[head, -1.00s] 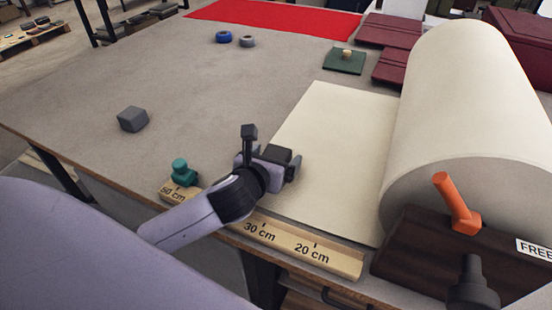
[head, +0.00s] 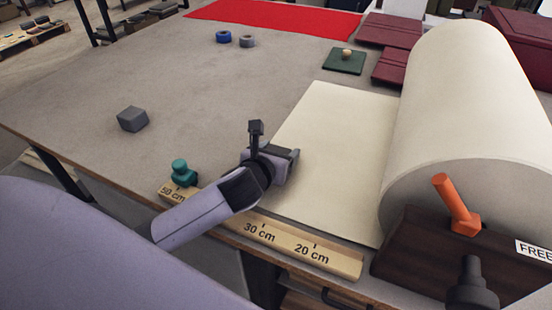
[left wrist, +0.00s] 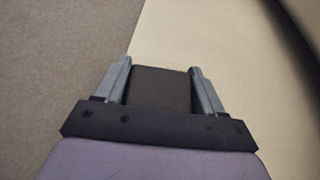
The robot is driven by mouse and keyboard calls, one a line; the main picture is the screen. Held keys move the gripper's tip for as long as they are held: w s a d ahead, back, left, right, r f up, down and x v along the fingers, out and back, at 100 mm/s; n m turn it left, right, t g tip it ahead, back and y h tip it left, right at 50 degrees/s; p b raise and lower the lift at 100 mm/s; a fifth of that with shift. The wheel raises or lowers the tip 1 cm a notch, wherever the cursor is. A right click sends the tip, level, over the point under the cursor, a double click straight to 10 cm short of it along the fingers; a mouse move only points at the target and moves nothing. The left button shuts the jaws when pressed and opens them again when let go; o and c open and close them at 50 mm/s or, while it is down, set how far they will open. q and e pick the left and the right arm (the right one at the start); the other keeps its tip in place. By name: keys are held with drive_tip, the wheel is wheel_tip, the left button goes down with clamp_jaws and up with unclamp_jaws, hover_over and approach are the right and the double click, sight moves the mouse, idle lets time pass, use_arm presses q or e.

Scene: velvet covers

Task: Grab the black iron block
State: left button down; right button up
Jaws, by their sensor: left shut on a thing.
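A black block (left wrist: 161,88) sits between the two grey fingers of my left gripper (left wrist: 162,84) in the left wrist view. The fingers are shut on its sides. In the head view my left gripper (head: 284,162) is over the left edge of the cream fabric sheet (head: 330,150), near the front of the table. The block is mostly hidden there by the gripper. Whether it touches the table or sheet I cannot tell. My right gripper is not in view.
A grey block (head: 132,119) lies on the table's left part. A wooden ruler (head: 290,240) with a teal piece (head: 183,172) runs along the front edge. Blue and grey rings (head: 223,37) lie at the back. The table's middle is clear.

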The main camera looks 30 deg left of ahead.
sight(278, 149)
use_arm(q)
drive_tip(key=shift+r, duration=0.2)
wheel_tip(278, 149, up, 20)
idle(0.6)
